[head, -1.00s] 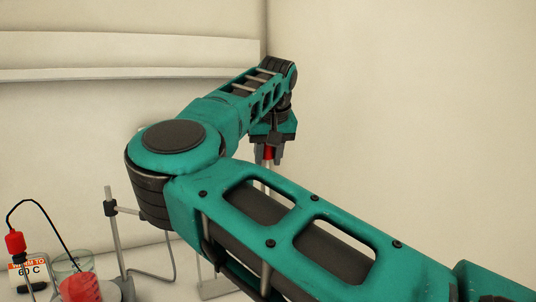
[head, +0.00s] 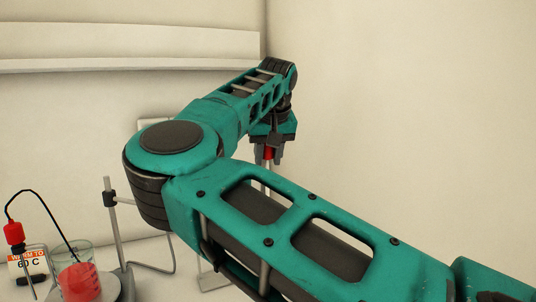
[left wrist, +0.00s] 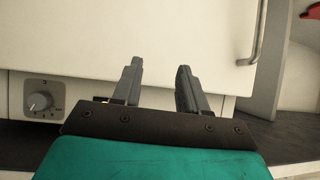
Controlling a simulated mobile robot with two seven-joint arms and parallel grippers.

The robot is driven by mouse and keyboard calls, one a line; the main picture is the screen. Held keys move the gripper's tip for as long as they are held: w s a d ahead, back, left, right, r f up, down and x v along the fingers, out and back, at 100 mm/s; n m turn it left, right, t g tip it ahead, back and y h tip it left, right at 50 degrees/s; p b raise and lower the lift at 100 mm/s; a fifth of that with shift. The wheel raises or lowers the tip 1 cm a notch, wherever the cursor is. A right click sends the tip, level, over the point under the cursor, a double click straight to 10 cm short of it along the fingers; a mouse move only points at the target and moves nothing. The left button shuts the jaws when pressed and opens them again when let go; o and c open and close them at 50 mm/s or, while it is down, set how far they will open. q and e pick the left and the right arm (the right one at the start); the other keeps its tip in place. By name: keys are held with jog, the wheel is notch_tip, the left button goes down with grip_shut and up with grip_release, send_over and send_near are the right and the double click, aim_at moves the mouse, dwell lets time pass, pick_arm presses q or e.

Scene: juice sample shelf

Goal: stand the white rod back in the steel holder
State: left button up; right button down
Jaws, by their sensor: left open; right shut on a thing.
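My right gripper (head: 268,155) is at the end of the teal arm that fills the middle of the head view. It points down and is shut on a red piece. A thin pale shaft, which looks like the white rod (head: 267,176), shows just below that piece. My forearm hides its lower part. A pale metal foot (head: 213,281) shows low behind my arm; I cannot tell whether it belongs to the steel holder. My left gripper (left wrist: 158,69) is open and empty in the left wrist view, in front of a white panel.
The left wrist view shows a knob (left wrist: 39,102) and a metal handle (left wrist: 254,38).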

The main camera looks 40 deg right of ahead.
dwell(0.5)
jog(key=shift+f+b, duration=0.8)
jog(key=shift+f, duration=0.7)
jog(key=shift+f+b, duration=1.3)
jog(key=shift+f, duration=0.8)
dwell(0.3)
jog(key=shift+f+b, duration=0.3)
jog(key=shift+f, duration=0.35)
jog(key=c, duration=0.8)
grip_release()
jog(key=shift+r, duration=0.1)
jog(key=shift+o, duration=0.6)
